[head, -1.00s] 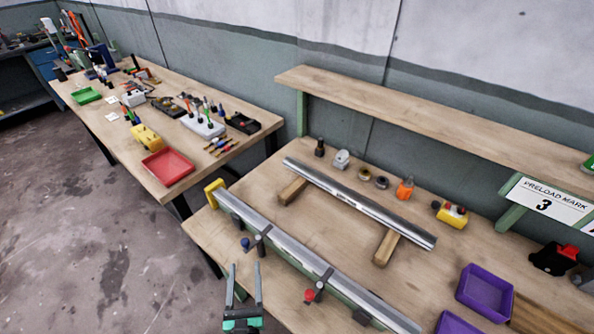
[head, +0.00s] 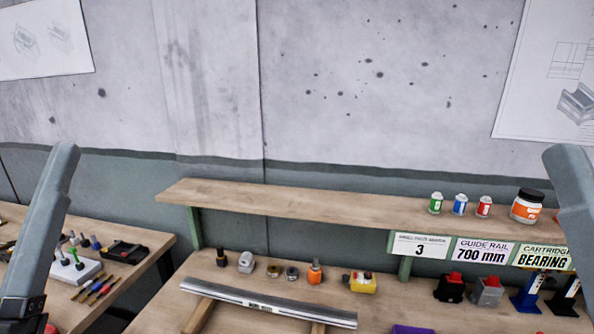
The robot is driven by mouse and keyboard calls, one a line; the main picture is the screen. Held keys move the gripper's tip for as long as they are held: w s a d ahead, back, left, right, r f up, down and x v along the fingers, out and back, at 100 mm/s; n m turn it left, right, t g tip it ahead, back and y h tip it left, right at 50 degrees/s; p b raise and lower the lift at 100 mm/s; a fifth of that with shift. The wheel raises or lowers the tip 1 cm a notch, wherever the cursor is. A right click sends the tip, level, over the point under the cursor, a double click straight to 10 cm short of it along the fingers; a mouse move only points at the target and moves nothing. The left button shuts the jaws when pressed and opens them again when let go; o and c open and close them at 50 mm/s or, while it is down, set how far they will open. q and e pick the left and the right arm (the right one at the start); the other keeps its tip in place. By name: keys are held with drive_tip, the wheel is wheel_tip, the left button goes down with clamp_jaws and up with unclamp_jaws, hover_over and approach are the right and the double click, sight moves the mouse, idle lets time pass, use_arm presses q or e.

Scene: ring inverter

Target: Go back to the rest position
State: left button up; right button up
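The head view looks at the wall and the back of the workbench. Grey links of my arms rise at the left and right edges. Neither gripper is in the frame, so whether they hold anything is hidden. A metal guide rail (head: 268,303) lies on wooden blocks (head: 199,315) on the bench (head: 160,312). The front of the bench is below the frame.
A wooden shelf (head: 330,213) spans the back of the bench, with small cans (head: 460,204) and an orange jar (head: 527,206) on it. Label signs (head: 484,251) hang below. Small parts, including a yellow one (head: 362,283), stand behind the rail. A side table (head: 140,243) holds tools.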

use_arm(q)
wheel_tip(320, 180, up, 35)
drive_tip(key=d+n+h+p, duration=0.2)
drive_tip(key=h+p, duration=0.1)
drive_tip(key=p, duration=3.2)
drive_tip(key=shift+s+r+n+h, duration=0.2)
drive_tip(key=shift+s+n+h, duration=0.1)
drive_tip(key=shift+h, duration=0.1)
drive_tip(key=shift+d, duration=0.1)
